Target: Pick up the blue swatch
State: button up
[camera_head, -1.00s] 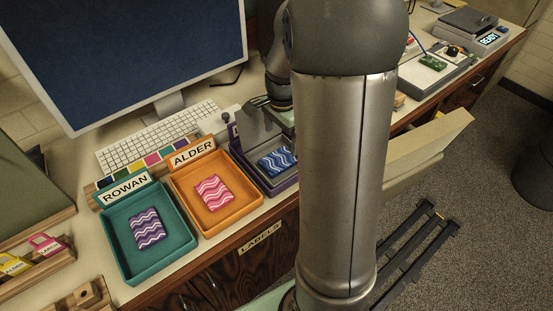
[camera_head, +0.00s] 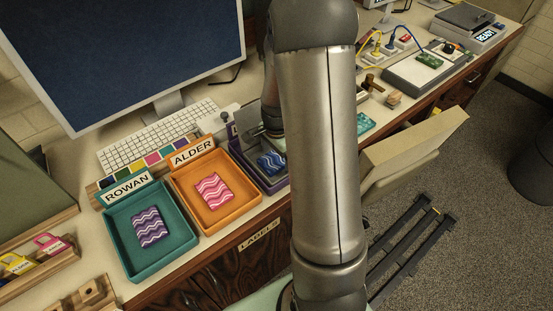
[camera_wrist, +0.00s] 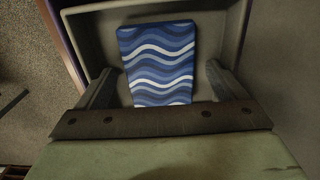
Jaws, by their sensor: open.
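The blue swatch (camera_head: 271,162), with white and light blue waves, lies in the grey inside of a purple tray (camera_head: 280,187). My arm hides part of that tray in the head view. In the wrist view the blue swatch (camera_wrist: 158,62) lies flat, its lower end hidden behind my gripper's body. My gripper (camera_wrist: 158,88) is open, with one dark finger on each side of the swatch. A gap shows on both sides, and the gripper holds nothing.
An orange ALDER tray (camera_head: 232,215) with a pink swatch and a teal ROWAN tray (camera_head: 183,262) with a purple swatch stand to the left. A keyboard (camera_head: 160,133) and monitor are behind.

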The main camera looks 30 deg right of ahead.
aim_at(277, 159)
jog(key=c, duration=1.1)
jog(key=shift+r, duration=0.5)
notch_tip(277, 159, up, 3)
jog(key=shift+s+f+b, duration=0.1)
jog(key=shift+f+b, duration=0.05)
jog(key=shift+b, duration=0.15)
jog(key=s+r+b, duration=0.1)
jog(key=s+r, duration=0.2)
jog(key=s, duration=0.1)
jog(key=s+a+r, duration=0.1)
jog(key=s+r, duration=0.2)
jog(key=s, duration=0.2)
jog(key=s+a+r+b, duration=0.1)
jog(key=s+r, duration=0.2)
jog(key=s, duration=0.1)
jog(key=shift+s+r+b, duration=0.2)
jog(key=shift+s+b, duration=0.15)
